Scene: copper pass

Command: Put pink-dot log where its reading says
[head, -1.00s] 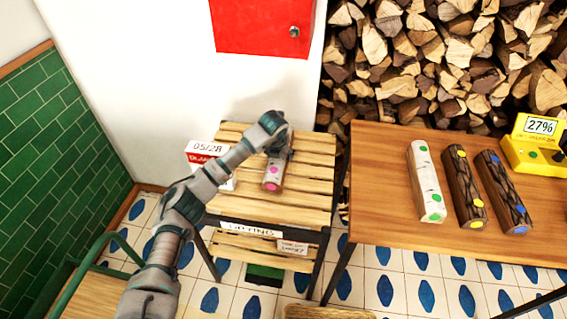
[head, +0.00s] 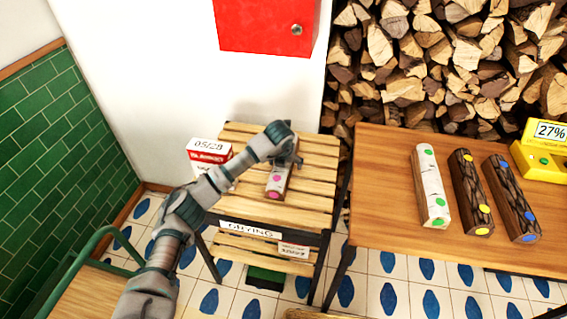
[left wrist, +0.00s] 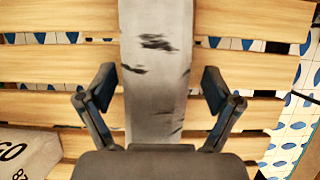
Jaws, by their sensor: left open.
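The pink-dot log (head: 278,180), pale birch with pink dots, lies on the upper slatted shelf of the rack labelled DRYING (head: 312,205). My left gripper (head: 284,158) is over the log's far part. In the left wrist view the log (left wrist: 155,70) runs between the two open fingers of the gripper (left wrist: 158,90), with a gap on each side. A yellow meter (head: 545,150) on the wooden table at the right reads 27%. My right gripper is not in view.
A red-and-white box marked 05/28 (head: 209,153) stands left of the log on the shelf. Green-dot (head: 431,185), yellow-dot (head: 468,190) and blue-dot (head: 510,195) logs lie on the table (head: 385,190). A red cabinet (head: 265,25) hangs above.

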